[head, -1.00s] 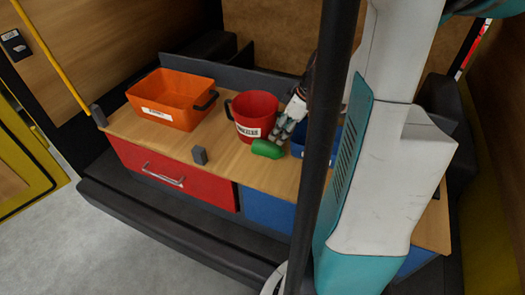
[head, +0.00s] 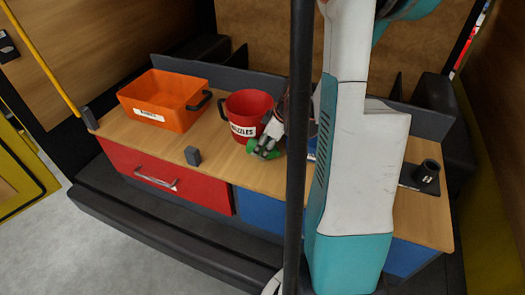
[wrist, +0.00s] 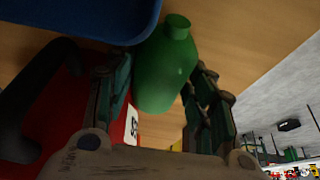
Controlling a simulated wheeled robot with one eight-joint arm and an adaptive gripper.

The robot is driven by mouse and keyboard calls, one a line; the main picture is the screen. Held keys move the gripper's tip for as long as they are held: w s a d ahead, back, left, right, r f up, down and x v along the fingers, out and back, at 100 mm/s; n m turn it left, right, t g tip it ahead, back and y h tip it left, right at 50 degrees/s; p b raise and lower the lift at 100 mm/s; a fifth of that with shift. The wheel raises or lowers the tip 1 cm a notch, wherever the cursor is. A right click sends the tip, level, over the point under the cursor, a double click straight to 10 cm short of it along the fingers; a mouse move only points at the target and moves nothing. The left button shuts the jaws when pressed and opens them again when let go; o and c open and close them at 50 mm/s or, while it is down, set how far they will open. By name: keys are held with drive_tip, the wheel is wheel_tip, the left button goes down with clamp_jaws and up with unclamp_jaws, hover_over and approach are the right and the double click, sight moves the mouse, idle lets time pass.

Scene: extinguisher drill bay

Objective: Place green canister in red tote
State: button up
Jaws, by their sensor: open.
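The green canister (wrist: 168,65) lies on its side on the wooden counter. In the head view only small green parts (head: 251,146) show past my gripper (head: 265,146). In the wrist view my gripper (wrist: 158,100) is open, with one finger on each side of the canister's lower part; I cannot tell whether either touches it. The red tote (head: 245,105), a round tub with a dark handle and a "NOZZLES" label, stands just behind and left of the canister. Its red side (wrist: 72,95) also shows in the wrist view, partly hidden by a finger.
An orange bin (head: 160,108) stands at the counter's left. A blue bin (wrist: 75,15) is close to the canister, mostly hidden by a dark pole in the head view. A small grey block (head: 192,156) stands at the front edge. A dark cylinder (head: 427,170) is at the right.

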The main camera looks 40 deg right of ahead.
drive_tip(key=c, duration=1.1)
drive_tip(key=shift+o, duration=0.2)
drive_tip(key=shift+r, duration=0.1)
